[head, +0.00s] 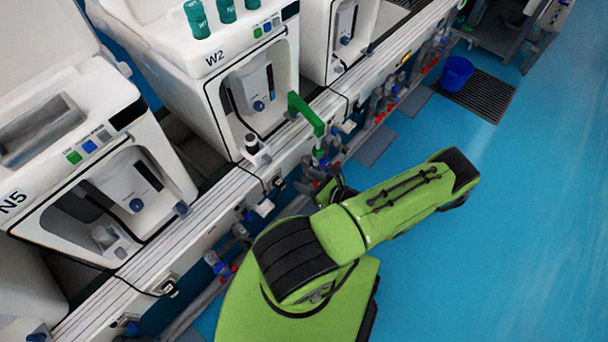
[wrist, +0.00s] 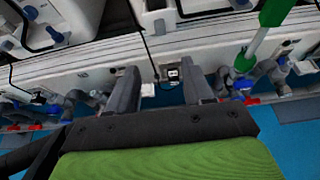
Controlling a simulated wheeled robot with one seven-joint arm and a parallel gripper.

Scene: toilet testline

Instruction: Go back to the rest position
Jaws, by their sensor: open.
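My gripper (wrist: 158,68) is open in the wrist view, with its two dark fingers apart and nothing between them. In the head view my gripper (head: 335,190) is small and partly hidden by my green arm. It is in front of the pale rail of the test line, near the pipes below it. A green bracket-like handle (head: 305,113) stands up at the rail just beyond it. A green bar, apparently the same handle (wrist: 268,25), rises to the right of the fingers in the wrist view.
White toilet units marked N5 (head: 70,150) and W2 (head: 225,85) stand behind the rail (head: 215,200). Valves and pipes (head: 385,100) run below it. A blue bucket (head: 456,73) stands on a dark floor grate (head: 487,97). The blue floor (head: 520,220) at right is clear.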

